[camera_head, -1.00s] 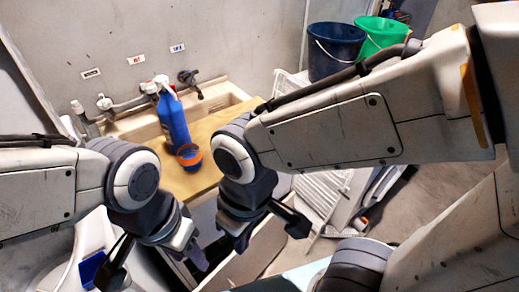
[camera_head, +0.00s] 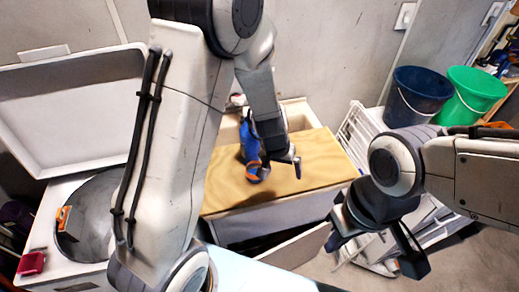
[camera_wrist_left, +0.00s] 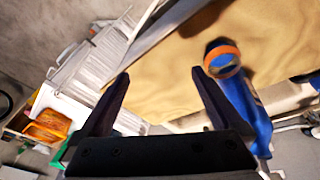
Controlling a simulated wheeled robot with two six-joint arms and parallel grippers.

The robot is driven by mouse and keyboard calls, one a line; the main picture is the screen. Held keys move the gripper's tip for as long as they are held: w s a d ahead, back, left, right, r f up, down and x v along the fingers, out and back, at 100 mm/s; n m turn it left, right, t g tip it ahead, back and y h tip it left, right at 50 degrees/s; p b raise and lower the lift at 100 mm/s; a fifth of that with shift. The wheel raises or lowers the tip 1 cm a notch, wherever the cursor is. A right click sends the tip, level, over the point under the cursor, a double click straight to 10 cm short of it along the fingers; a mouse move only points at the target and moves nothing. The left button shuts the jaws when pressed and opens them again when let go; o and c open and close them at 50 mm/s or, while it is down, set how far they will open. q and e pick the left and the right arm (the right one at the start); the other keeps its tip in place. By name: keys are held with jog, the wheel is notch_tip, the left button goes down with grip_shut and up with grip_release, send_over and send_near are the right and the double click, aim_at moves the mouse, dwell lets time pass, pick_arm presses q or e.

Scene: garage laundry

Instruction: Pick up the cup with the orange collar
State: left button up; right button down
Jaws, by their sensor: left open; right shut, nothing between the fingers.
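The cup with the orange collar (camera_head: 257,174) is small and blue, and stands on the wooden board (camera_head: 320,158) beside a blue spray bottle (camera_head: 249,141). My left gripper (camera_head: 268,160) is at the cup in the head view, partly covering the bottle. In the left wrist view its two fingers are open with nothing between them (camera_wrist_left: 160,90). There the orange collar (camera_wrist_left: 222,57) lies beyond the tip of the right-hand finger, outside the gap, with the blue bottle (camera_wrist_left: 250,115) close behind. My right gripper (camera_head: 337,241) is shut and empty, off to the right of the board.
A sink basin (camera_head: 300,113) lies behind the board. A dark blue bucket (camera_head: 417,95) and a green bucket (camera_head: 474,94) stand at the back right. A white drying rack (camera_head: 362,135) leans right of the board. An open drawer (camera_head: 300,247) juts out below it.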

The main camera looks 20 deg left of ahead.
pick_arm(q)
jog(key=w+a+f+n+y+p, duration=0.1)
jog(key=w+a+n+y+p, duration=0.2)
jog(key=a, duration=0.7)
pick_arm(e)
notch_tip(320, 180, up, 6)
pick_arm(q)
jog(key=b, duration=0.3)
send_near(255, 170)
jog(key=shift+s+d+f+h, duration=0.1)
jog(key=shift+s+f+h, duration=0.15)
jog(key=shift+s, duration=0.25)
jog(key=shift+s+d+f+h, duration=0.15)
jog(key=shift+s+f, duration=0.05)
jog(key=shift+s, duration=0.3)
jog(key=b+x, duration=0.1)
jog(key=x, duration=0.2)
jog(key=b+x, duration=0.2)
jog(key=x, duration=0.1)
jog(key=shift+w+a+r, duration=0.1)
jog(key=shift+w+a, duration=0.1)
jog(key=shift+w, duration=0.05)
jog(key=shift+r, duration=0.1)
pick_arm(e)
notch_tip(255, 170, down, 6)
jog(key=shift+f, duration=0.2)
pick_arm(q)
jog(key=c, duration=1.2)
